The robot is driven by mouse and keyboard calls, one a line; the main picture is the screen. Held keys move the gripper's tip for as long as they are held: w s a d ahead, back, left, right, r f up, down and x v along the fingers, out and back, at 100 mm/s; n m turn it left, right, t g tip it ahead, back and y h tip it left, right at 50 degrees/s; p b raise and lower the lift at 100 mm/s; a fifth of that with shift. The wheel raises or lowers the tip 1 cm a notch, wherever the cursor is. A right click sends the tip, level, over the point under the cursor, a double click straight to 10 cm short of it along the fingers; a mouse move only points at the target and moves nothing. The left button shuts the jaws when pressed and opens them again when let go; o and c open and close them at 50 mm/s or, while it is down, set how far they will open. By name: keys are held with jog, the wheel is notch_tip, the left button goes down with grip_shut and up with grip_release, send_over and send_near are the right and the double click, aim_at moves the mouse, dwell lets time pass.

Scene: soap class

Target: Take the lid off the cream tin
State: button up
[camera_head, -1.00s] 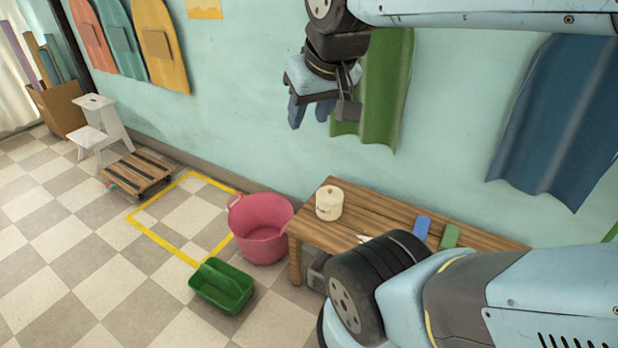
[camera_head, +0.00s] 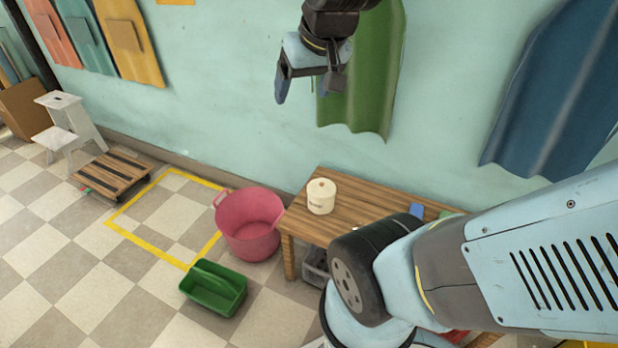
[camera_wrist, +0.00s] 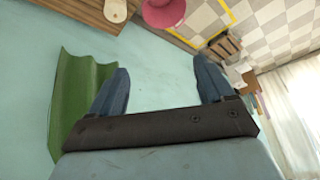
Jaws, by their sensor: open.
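The cream tin (camera_head: 321,201) stands upright on the left end of the wooden table (camera_head: 355,206). Its lid (camera_head: 321,185) sits on top, with a small knob in the middle. In the wrist view the tin (camera_wrist: 115,10) shows at the top edge, partly cut off. My gripper (camera_head: 305,92) hangs in front of the wall, high above the tin and a little to its left in the head view. Its two blue fingers are spread wide with nothing between them, as the wrist view also shows (camera_wrist: 161,85).
A pink tub (camera_head: 250,240) stands on the floor left of the table, with a green caddy (camera_head: 214,287) in front. A blue item (camera_head: 416,210) lies right of the tin. Green (camera_head: 365,80) and blue aprons hang on the wall. My arm hides the table's right part.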

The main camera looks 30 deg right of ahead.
jog(key=o, duration=0.3)
jog(key=shift+m, duration=0.8)
jog(key=w+f, duration=0.2)
jog(key=w, duration=0.1)
jog(key=w+d+f, duration=0.1)
jog(key=w+f, duration=0.1)
jog(key=w, duration=0.2)
jog(key=w+f, duration=0.2)
jog(key=w, duration=0.2)
jog(key=shift+w+d+f, duration=0.1)
jog(key=shift+w+d, duration=0.05)
jog(key=shift+w, duration=0.05)
jog(key=m+g+h, duration=0.2)
jog(key=m+h, duration=0.2)
jog(key=m, duration=0.2)
send_over(322, 183)
jog(key=s+a, duration=0.2)
jog(key=s, duration=0.1)
jog(key=f, duration=4.5)
jog(key=shift+w+f, duration=0.25)
jog(key=shift+w+x, duration=0.15)
jog(key=shift+x, duration=1.15)
jog(key=shift+w+x, duration=0.15)
jog(key=shift+x, duration=1.2)
